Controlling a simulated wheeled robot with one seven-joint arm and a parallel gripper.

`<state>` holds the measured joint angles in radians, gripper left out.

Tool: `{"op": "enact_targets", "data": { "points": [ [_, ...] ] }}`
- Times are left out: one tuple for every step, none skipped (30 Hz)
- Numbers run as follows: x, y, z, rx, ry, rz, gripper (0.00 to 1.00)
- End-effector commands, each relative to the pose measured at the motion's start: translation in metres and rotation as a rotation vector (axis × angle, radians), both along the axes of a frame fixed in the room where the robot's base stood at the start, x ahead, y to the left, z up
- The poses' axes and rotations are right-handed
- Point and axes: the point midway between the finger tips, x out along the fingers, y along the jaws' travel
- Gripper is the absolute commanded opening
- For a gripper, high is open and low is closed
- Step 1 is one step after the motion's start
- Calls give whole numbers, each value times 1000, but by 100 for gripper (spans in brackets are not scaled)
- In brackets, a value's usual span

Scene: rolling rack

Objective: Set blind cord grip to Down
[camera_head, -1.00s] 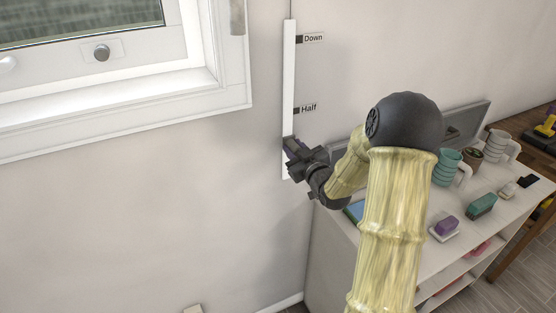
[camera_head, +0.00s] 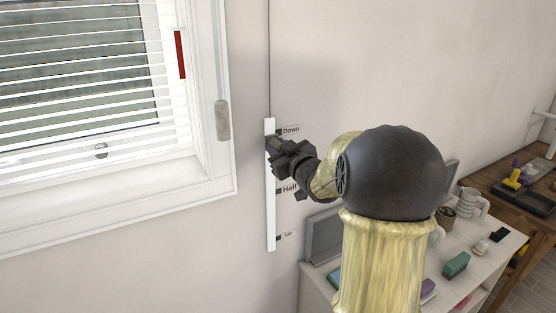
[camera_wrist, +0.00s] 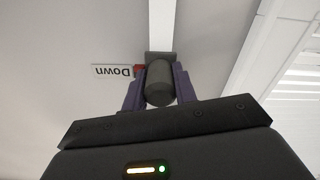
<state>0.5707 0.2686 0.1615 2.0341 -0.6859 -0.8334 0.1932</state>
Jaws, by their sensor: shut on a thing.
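My gripper (camera_head: 274,145) is shut on the blind cord grip (camera_wrist: 159,84), a dark grey rounded knob between the purple fingers in the wrist view. The grip rides on a white vertical rail (camera_head: 270,220) on the wall; in the head view my gripper mostly hides it. The "Down" label (camera_head: 291,130) is near the rail's top, close to and slightly above my gripper. In the wrist view the label (camera_wrist: 113,71) appears upside down, with a red mark (camera_wrist: 139,69) right beside the grip. The "Half" label (camera_head: 289,188) and "Up" label (camera_head: 288,235) are lower.
A window with lowered white slatted blinds (camera_head: 80,95) is on the left, with a red strip (camera_head: 180,55) beside its frame. A pale cord weight (camera_head: 222,120) hangs near the window edge. A white shelf (camera_head: 490,262) with mugs and small items stands at right.

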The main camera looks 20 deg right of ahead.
Motion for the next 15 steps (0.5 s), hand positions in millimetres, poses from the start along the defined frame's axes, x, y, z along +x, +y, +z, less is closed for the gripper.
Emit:
{"op": "enact_targets", "data": {
  "points": [
    [0,0,13,-2,-4,0,0],
    [0,0,15,-2,-5,0,0],
    [0,0,18,-2,-5,1,0],
    [0,0,20,-2,-4,1,0],
    [0,0,21,-1,-4,1,0],
    [0,0,22,-1,-4,1,0],
    [0,0,23,-1,-4,1,0],
    [0,0,23,0,-4,1,0],
    [0,0,24,0,-5,1,0],
    [0,0,24,0,-5,0,0],
    [0,0,24,0,-6,1,0],
    [0,0,24,0,-7,1,0],
    [0,1,25,0,-8,1,0],
    [0,0,25,0,-8,1,0],
    [0,1,25,0,-9,1,0]
  ]
}}
